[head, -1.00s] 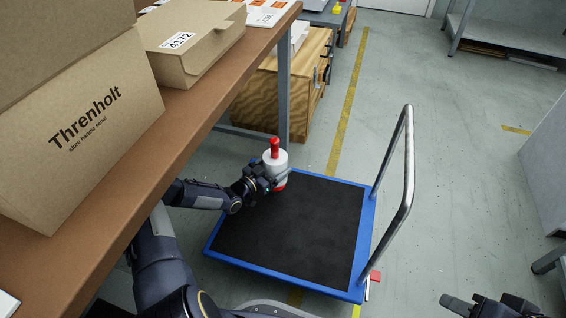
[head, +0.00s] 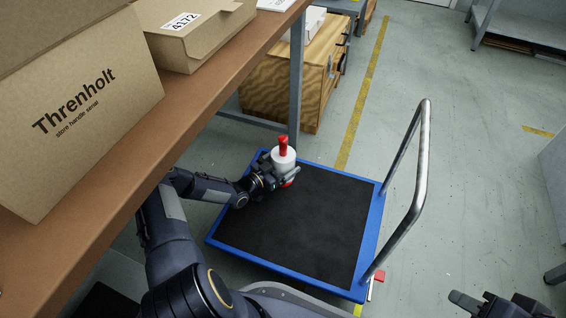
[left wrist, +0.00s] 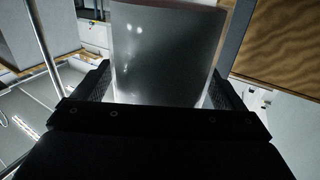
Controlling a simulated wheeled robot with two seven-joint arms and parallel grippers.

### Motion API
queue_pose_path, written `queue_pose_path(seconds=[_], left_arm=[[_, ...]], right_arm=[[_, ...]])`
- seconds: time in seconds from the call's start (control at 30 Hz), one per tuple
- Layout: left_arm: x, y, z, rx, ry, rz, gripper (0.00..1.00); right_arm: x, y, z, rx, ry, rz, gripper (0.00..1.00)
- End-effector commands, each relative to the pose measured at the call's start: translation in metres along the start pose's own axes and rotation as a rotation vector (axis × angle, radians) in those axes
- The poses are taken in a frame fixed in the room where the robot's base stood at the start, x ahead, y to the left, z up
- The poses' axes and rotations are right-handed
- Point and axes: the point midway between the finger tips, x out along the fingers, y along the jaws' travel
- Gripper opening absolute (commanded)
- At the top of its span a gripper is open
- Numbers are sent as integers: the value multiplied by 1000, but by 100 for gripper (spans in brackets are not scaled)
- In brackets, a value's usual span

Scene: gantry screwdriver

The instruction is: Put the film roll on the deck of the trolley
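The film roll (head: 283,160) is white with a red handle on top and a bit of red at its bottom. It stands upright over the far left corner of the trolley deck (head: 310,225); I cannot tell whether it touches the deck. My left gripper (head: 281,177) is shut around the roll's lower side. In the left wrist view the film roll (left wrist: 165,50) fills the space between the two fingers. The trolley deck is black with a blue rim. My right gripper (head: 460,302) is at the bottom right edge, partly cut off, and looks empty.
The trolley's metal push handle (head: 422,180) rises on the right. A brown table (head: 190,105) with cardboard boxes (head: 85,110) runs along the left, its grey leg (head: 296,90) close behind the roll. A wooden cabinet (head: 285,90) stands beyond. The deck is otherwise empty.

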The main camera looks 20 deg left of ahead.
Motion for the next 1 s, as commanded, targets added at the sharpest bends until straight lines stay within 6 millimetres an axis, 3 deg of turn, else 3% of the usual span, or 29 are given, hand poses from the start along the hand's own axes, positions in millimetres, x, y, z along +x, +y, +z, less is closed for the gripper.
queue_pose_path(seconds=[0.37, 0.47, 0.8, 1.0], left_arm=[[-2, 0, -4, -1, -1, 0, 100], [-15, 0, -5, 0, -4, 0, 100], [-87, 0, -6, -2, -2, -1, 100], [-114, 0, -4, 0, -1, -1, 100]], right_arm=[[-1, 0, 0, 0, 0, 0, 36], [-6, -3, -3, 0, 0, 0, 36], [-24, -11, -12, 0, 0, 0, 36], [-28, -13, -14, 0, 0, 0, 36]])
